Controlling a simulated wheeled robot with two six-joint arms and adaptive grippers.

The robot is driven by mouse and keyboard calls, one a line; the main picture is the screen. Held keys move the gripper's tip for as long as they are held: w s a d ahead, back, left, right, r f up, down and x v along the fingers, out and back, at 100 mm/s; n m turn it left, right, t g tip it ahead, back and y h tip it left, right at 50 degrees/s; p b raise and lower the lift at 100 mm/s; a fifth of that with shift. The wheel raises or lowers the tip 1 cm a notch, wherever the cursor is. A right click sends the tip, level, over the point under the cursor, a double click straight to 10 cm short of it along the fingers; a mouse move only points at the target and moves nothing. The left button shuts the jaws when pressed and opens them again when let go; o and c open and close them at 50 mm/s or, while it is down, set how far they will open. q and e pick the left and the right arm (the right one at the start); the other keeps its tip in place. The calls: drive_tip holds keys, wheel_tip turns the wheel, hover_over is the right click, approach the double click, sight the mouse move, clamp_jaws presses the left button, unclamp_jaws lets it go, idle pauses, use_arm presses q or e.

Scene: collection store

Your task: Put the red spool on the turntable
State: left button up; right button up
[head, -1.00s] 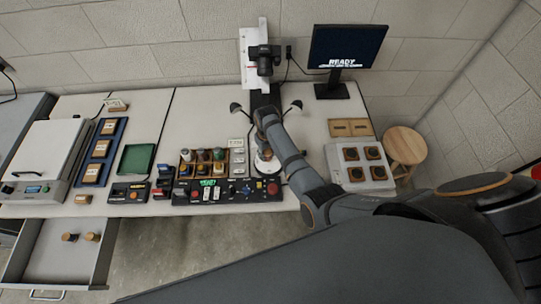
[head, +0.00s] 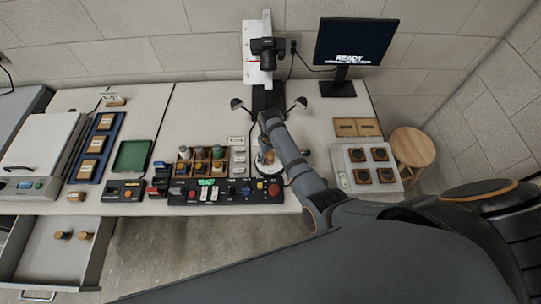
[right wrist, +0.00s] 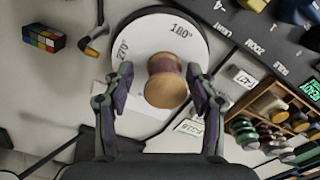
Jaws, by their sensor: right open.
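The red spool (right wrist: 166,82), with wooden ends and dark red thread, is on the white turntable (right wrist: 145,42) in the right wrist view. It looks tilted from this angle, and I cannot tell whether its base is flat on the disc. My right gripper (right wrist: 166,95) is open, with one finger on each side of the spool and a visible gap at the sides. In the head view the turntable (head: 262,168) is partly hidden under my right arm. My left gripper is not in view.
A wooden rack of several spools (right wrist: 270,120) stands beside the turntable. The control panel (head: 225,192) runs along the front edge. A colour-patch cube (right wrist: 43,38) and a lamp arm (right wrist: 95,45) are close by. An open drawer (head: 60,250) juts out at the left.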

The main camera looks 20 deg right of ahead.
sight(271, 154)
drive_tip(key=shift+r, duration=0.2)
wheel_tip(271, 154, up, 8)
drive_tip(key=p, duration=0.8)
drive_tip(key=shift+r+p, duration=0.25)
drive_tip(key=shift+p, duration=0.15)
drive_tip(key=shift+r+p, duration=0.55)
drive_tip(key=shift+r, duration=0.25)
use_arm(q)
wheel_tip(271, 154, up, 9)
drive_tip(key=b, duration=0.1)
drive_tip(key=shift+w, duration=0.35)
use_arm(e)
wheel_tip(271, 154, up, 2)
